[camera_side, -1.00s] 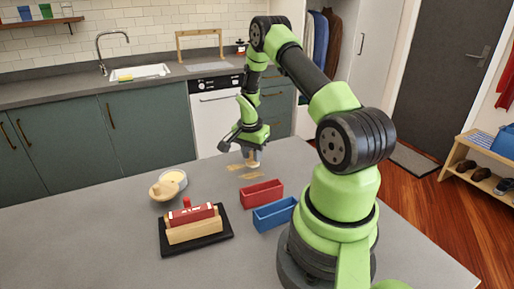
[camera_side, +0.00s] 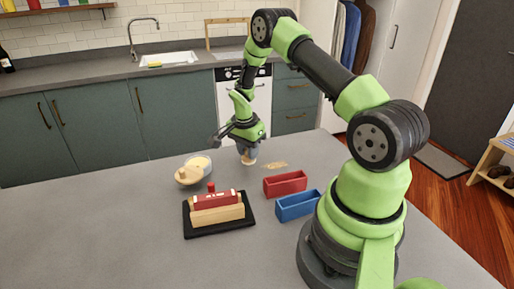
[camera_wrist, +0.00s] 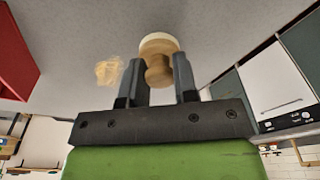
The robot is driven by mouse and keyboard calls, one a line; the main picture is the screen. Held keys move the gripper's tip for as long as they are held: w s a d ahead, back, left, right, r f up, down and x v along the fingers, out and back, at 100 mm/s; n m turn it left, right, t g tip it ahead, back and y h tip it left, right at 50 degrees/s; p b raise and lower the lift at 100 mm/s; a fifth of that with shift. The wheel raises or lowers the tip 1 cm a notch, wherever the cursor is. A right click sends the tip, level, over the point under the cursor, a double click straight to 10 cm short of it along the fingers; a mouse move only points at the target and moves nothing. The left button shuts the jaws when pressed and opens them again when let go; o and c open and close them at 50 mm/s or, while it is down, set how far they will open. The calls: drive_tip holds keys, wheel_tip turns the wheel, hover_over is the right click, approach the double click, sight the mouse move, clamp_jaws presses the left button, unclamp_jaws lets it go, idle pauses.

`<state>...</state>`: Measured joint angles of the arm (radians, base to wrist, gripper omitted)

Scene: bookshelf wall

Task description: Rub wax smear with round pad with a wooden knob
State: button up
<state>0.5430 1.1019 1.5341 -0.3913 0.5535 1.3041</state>
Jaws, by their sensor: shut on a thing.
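The round pad (camera_wrist: 158,42) is pale-edged, with a wooden knob (camera_wrist: 158,74). My gripper (camera_wrist: 158,80) is shut on the knob, one finger on each side. In the side view my gripper (camera_side: 247,150) holds the pad (camera_side: 249,161) low at the grey tabletop; whether it touches the surface I cannot tell. A tan wax smear (camera_side: 275,165) lies on the table just right of the pad. In the wrist view the smear (camera_wrist: 108,70) shows to the left of the pad, apart from it. Whatever lies under the pad is hidden.
A red bin (camera_side: 285,185) and a blue bin (camera_side: 297,208) stand to the right, near my base. A tin of pale yellow stuff (camera_side: 205,158) and a wooden-knobbed round piece (camera_side: 186,178) sit at left.

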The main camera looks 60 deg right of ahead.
drive_tip(key=shift+w+a, duration=0.35)
drive_tip(key=shift+a, duration=0.05)
drive_tip(key=shift+s+a, duration=0.6)
drive_tip(key=shift+s, duration=0.35)
drive_tip(key=shift+s+d, duration=3.75)
drive_tip(key=shift+d, duration=0.1)
drive_tip(key=shift+s+d, duration=0.2)
drive_tip(key=shift+s, duration=0.05)
drive_tip(key=shift+s+a, duration=0.55)
drive_tip(key=shift+a, duration=0.4)
drive_tip(key=shift+w+a, duration=3.75)
drive_tip(key=shift+w, duration=0.1)
drive_tip(key=shift+w+a+r, duration=0.1)
drive_tip(key=shift+w+a, duration=0.05)
drive_tip(key=shift+w, duration=0.05)
wheel_tip(320, 180, up, 8)
